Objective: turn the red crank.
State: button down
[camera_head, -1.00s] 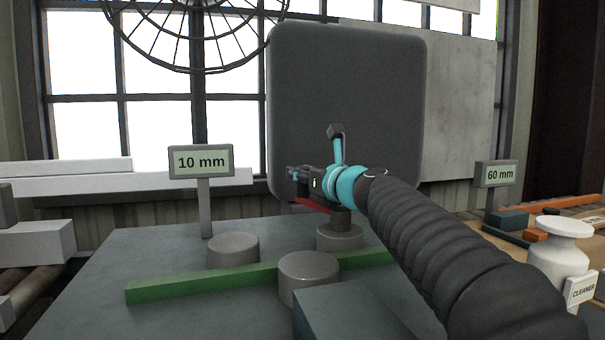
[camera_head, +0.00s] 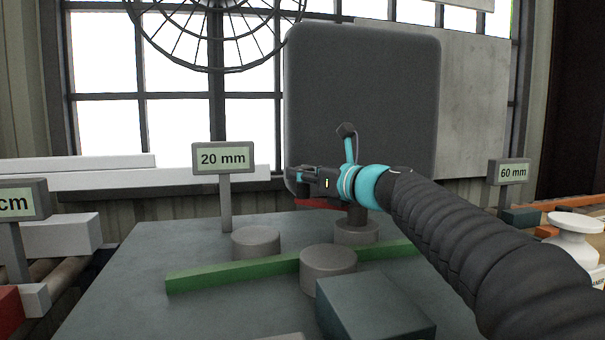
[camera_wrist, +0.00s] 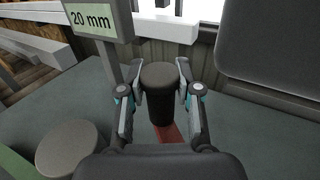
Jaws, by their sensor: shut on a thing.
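The red crank arm (camera_head: 316,203) shows below my gripper (camera_head: 298,176) in the head view, reaching left from a grey round base (camera_head: 356,232). In the wrist view the crank's dark upright knob (camera_wrist: 158,95) stands between the two fingers of my gripper (camera_wrist: 160,70), and my gripper is shut on it. The red arm (camera_wrist: 169,134) runs from below the knob toward the palm, which hides the rest. A sign (camera_head: 223,158) behind the bench reads 20 mm; it also shows in the wrist view (camera_wrist: 92,17).
A green bar (camera_head: 215,277) lies across the bench (camera_head: 130,290) between two grey cylinders (camera_head: 256,243) (camera_head: 328,270). A dark box (camera_head: 375,305) stands at the front. A large dark panel (camera_head: 362,100) rises behind my gripper. A 60 mm sign (camera_head: 508,172) stands to the right.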

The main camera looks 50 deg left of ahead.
jog(key=c, duration=0.8)
grip_release()
jog(key=d, duration=1.2)
jog(key=shift+w, duration=0.2)
